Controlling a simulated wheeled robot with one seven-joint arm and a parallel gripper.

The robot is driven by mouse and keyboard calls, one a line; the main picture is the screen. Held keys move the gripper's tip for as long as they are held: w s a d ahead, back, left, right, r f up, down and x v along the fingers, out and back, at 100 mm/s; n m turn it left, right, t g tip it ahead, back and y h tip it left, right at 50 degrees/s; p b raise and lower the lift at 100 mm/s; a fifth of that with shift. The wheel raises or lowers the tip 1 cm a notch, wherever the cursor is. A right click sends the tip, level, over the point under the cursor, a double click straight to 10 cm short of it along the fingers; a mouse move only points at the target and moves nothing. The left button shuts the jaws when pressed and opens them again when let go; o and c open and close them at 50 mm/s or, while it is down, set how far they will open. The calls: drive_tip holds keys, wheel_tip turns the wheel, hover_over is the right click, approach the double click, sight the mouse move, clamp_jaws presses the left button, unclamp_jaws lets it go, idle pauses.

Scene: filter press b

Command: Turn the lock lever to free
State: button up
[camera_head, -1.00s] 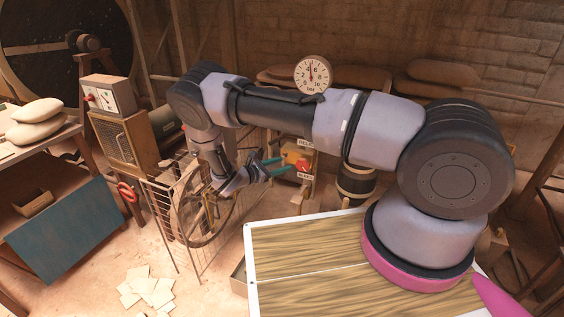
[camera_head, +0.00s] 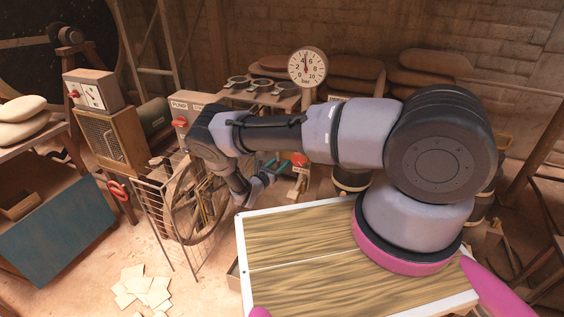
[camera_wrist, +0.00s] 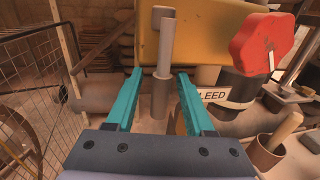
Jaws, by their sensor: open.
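My gripper (camera_wrist: 160,74) is open, its two teal fingers pointing forward in the wrist view. A grey upright rod (camera_wrist: 161,96) with a thinner top shows between the fingers; I cannot tell whether it touches them. No label in view marks a lock lever, so I cannot tell whether this rod is it. A red many-sided knob (camera_wrist: 262,42) stands right of the fingers, above a white label ending in "LEED". In the head view, my gripper (camera_head: 279,166) is small and partly hidden by my arm, beside a red part (camera_head: 299,160).
A spoked handwheel (camera_head: 200,200) stands behind a wire guard (camera_head: 163,222). A mesh fence (camera_wrist: 30,90) is at the left of the wrist view. An open cup with a rod (camera_wrist: 266,154) is at lower right. A pressure gauge (camera_head: 307,67) stands behind.

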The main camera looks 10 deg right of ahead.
drive_tip(key=shift+w+d, duration=0.5)
drive_tip(key=shift+d, duration=0.05)
clamp_jaws()
idle(1.1)
